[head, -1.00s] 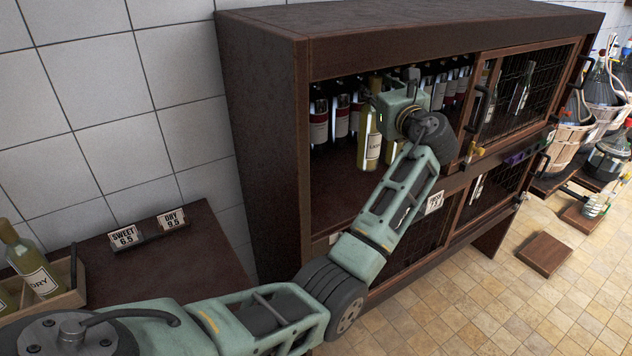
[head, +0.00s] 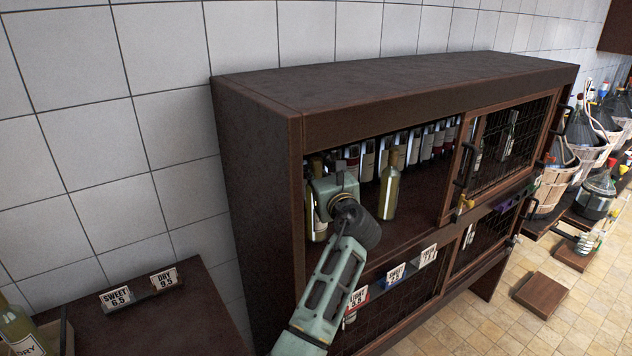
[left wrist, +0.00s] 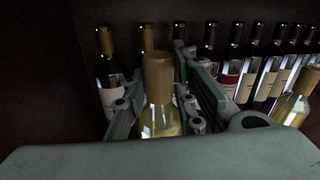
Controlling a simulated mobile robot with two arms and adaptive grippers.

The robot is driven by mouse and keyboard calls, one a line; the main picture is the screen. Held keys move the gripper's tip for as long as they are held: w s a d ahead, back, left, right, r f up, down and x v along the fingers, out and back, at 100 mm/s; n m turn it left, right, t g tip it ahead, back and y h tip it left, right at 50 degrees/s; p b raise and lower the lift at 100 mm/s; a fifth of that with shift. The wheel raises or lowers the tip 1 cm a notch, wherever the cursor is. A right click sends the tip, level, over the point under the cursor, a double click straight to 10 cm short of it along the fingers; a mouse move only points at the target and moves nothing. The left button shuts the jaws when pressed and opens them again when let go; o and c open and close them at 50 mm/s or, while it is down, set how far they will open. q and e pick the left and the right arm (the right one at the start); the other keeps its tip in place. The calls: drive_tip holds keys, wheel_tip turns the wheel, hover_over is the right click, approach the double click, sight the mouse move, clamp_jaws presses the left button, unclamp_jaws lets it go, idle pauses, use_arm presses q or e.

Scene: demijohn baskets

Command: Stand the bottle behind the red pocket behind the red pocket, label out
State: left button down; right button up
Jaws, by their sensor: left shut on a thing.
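My left gripper (head: 322,188) is inside the open upper left bay of the dark cabinet, shut on a pale yellow bottle (head: 315,225) near the bay's left wall. The bottle is upright; the gripper and arm hide much of it, and I cannot tell whether its base touches the shelf. In the left wrist view its gold-capped neck (left wrist: 158,78) is between the fingers (left wrist: 165,105). A light patch shows on its side, but I cannot read a label. The red pocket (head: 358,298) with a white card is at the left of the shelf's front edge. My right gripper is not in view.
Another yellow bottle (head: 389,192) stands right of my gripper and also shows in the left wrist view (left wrist: 294,106). Dark wine bottles (head: 412,148) line the back. A blue pocket (head: 396,273) is right of the red one. A mesh door (head: 508,130) bounds the bay at right.

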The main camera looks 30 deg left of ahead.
use_arm(q)
drive_tip(key=shift+a, duration=0.1)
wheel_tip(320, 180, down, 4)
drive_tip(key=shift+r+p, duration=0.15)
drive_tip(key=shift+p, duration=0.25)
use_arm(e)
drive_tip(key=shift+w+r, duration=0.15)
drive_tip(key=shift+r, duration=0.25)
use_arm(q)
drive_tip(key=c, duration=1.4)
unclamp_jaws()
drive_tip(key=shift+s+f, duration=0.1)
drive_tip(key=shift+f, duration=0.1)
drive_tip(key=shift+c, duration=0.2)
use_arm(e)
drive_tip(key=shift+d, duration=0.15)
